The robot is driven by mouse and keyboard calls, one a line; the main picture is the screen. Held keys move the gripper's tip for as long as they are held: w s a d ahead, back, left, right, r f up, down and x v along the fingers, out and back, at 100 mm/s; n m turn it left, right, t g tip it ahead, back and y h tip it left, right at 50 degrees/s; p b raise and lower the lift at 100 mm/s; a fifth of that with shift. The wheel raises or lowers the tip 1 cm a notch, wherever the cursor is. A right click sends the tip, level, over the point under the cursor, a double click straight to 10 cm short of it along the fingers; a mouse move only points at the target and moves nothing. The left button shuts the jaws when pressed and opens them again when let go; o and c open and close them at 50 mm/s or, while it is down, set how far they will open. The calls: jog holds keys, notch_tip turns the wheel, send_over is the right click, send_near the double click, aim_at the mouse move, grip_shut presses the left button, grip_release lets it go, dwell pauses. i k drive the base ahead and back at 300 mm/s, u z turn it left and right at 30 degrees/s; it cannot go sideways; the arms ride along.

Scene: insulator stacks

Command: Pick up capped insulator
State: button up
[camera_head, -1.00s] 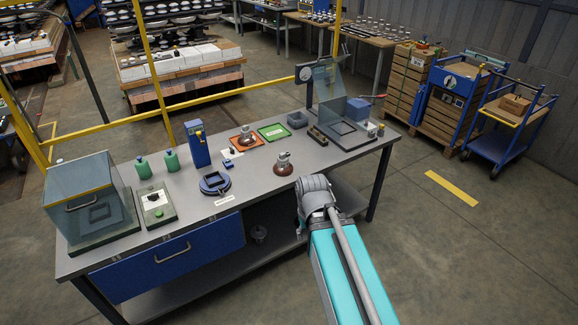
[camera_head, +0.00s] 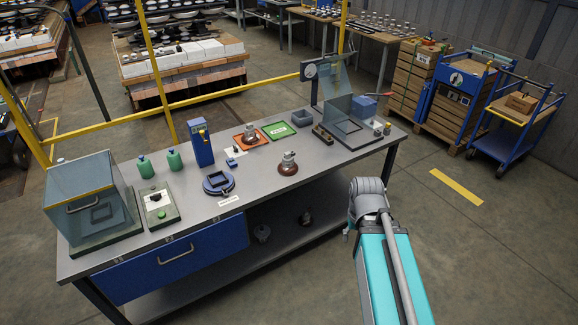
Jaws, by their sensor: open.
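A capped insulator (camera_head: 288,165), with a brown skirt and grey metal cap, stands upright on the grey workbench (camera_head: 262,186), right of the blue ring fixture (camera_head: 218,183). A similar capped piece (camera_head: 249,138) stands on the orange mat (camera_head: 237,143). My arm reaches in from the bottom right. Only a small part of my gripper (camera_head: 347,229) shows beside the grey joint, in front of the bench's edge and away from the standing insulator. Its fingers are mostly hidden and nothing is seen in them.
A brown capped piece (camera_head: 305,217) and a grey one (camera_head: 262,232) sit on the lower shelf. A green tray (camera_head: 279,131) and grey bin (camera_head: 301,118) lie behind. A clear-shielded station (camera_head: 338,103) stands at the bench's right, a clear box (camera_head: 88,200) at its left.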

aim_at(287, 168)
jog(key=z, duration=0.1)
jog(key=i, duration=1)
jog(key=u, duration=0.05)
